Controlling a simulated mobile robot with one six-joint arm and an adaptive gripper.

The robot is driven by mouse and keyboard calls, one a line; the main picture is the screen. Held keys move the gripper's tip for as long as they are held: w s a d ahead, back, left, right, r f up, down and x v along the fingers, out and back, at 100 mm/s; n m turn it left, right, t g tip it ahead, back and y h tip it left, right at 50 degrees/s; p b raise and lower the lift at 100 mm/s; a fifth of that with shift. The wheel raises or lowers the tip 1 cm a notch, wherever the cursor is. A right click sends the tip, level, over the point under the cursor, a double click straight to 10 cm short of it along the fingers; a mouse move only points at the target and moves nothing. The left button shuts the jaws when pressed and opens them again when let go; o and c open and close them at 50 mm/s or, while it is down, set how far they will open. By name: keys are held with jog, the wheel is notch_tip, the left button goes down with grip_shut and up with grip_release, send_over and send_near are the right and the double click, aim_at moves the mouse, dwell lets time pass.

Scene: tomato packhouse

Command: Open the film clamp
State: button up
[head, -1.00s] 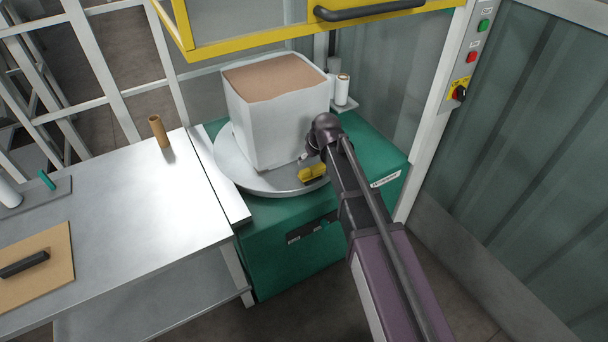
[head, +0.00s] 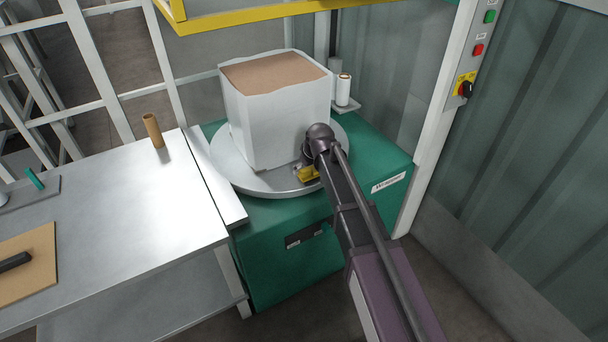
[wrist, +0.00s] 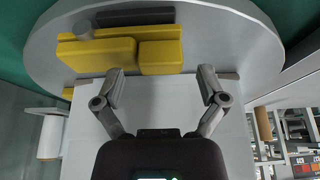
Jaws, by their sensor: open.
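The film clamp (head: 307,173) is a small yellow block on the round grey turntable (head: 240,178), near its front edge. In the head view my arm partly covers it. In the wrist view the yellow clamp (wrist: 110,55) shows large, with a grey round knob and a dark bar at its far side. My gripper (wrist: 162,72) is open and empty, its two fingertips apart and close to the clamp's near side. I cannot tell whether a fingertip touches it. The white wrapped load (head: 275,110) stands on the turntable beside the clamp.
The green machine base (head: 280,262) carries the turntable. A film roll (head: 343,89) stands behind it at the right. A yellow-framed guard (head: 260,22) hangs above. A steel table (head: 120,235) with a cardboard tube (head: 153,130) stands at the left.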

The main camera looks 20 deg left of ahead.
jog(key=shift+w+a+f+b, duration=0.2)
jog(key=shift+f+b, duration=0.25)
jog(key=shift+f, duration=0.2)
